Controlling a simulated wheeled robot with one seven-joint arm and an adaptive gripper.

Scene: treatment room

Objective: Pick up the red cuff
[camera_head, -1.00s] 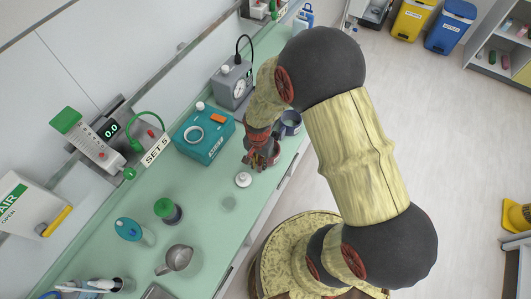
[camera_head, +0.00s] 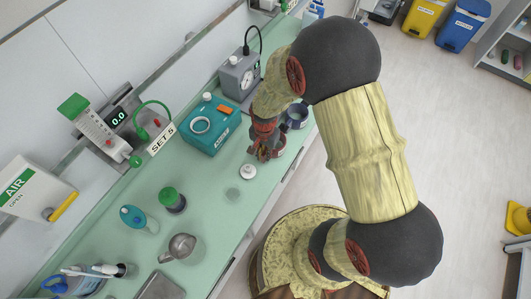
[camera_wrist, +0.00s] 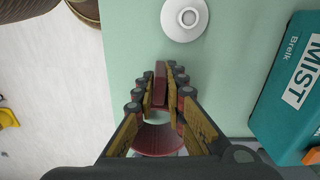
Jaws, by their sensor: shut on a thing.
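The red cuff (camera_wrist: 158,140) is dark red and curved, and shows between and below my fingers in the wrist view. My gripper (camera_wrist: 161,88) is shut on it, with a red part between the fingertips. In the head view my gripper (camera_head: 265,153) is at the counter's right side, with a bit of the red cuff (camera_head: 280,143) beside it. The fingers and wrist hide much of the cuff. I cannot tell whether it touches the counter.
A white round lid-like piece (camera_head: 248,171) lies close to my gripper on the green counter (camera_head: 225,225). A teal MIST box (camera_head: 211,127) stands left of it, and a dark blue cup (camera_head: 297,116) is close behind. A gauge box (camera_head: 238,77) stands farther back.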

